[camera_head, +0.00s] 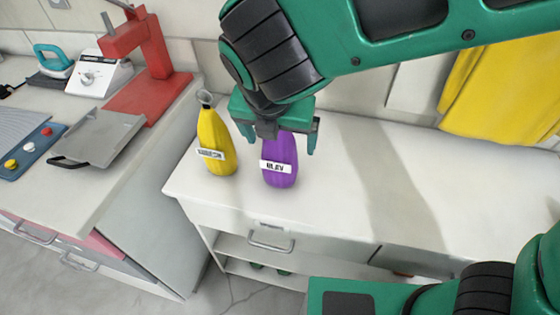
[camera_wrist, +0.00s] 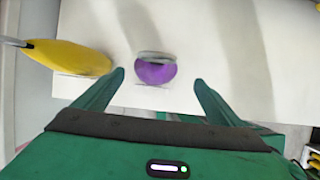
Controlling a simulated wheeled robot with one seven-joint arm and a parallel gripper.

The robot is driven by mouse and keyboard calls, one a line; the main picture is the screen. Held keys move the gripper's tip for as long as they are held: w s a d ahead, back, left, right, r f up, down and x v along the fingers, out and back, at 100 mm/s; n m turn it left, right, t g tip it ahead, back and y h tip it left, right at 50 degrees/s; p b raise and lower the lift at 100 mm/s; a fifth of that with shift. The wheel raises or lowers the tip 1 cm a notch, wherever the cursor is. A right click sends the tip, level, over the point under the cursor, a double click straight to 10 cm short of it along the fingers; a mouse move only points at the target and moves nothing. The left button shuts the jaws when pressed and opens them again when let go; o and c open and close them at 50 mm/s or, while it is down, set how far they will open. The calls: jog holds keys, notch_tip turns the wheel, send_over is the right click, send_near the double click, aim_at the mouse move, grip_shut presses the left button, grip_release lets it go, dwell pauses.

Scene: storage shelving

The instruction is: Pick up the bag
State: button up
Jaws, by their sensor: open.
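A purple, rounded bag-like container (camera_head: 279,168) with a white label stands upright on the white counter, its top hidden behind my gripper in the head view. It also shows from above in the wrist view (camera_wrist: 156,73), with a greyish band at its top, between my fingertips in the picture. A yellow bottle-shaped container (camera_head: 215,142) with a label and a ring-like top stands to its left; it appears at the left in the wrist view (camera_wrist: 70,57). I cannot tell which one is the bag. My gripper (camera_head: 279,134) is open and empty, pointing down over the purple container.
The white counter (camera_head: 345,190) is clear to the right of the purple container. A yellow cloth-like item (camera_head: 505,88) hangs at the upper right. On the left counter stand a red press-like device (camera_head: 145,60), a white scale (camera_head: 98,72) and a grey tray (camera_head: 100,138).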

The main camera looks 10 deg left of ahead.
aim_at(279, 147)
jog(key=shift+a+x, duration=0.2)
jog(key=shift+x, duration=1.65)
jog(key=shift+a+x, duration=0.2)
jog(key=shift+x, duration=1.65)
jog(key=shift+r, duration=0.1)
jog(key=c, duration=1.9)
jog(key=shift+w+r, duration=0.1)
jog(key=shift+r, duration=0.45)
jog(key=shift+c, duration=0.2)
notch_tip(279, 147, up, 3)
jog(key=shift+a+r, duration=0.1)
jog(key=s+a+r, duration=0.6)
jog(key=s, duration=0.4)
jog(key=shift+r, duration=0.35)
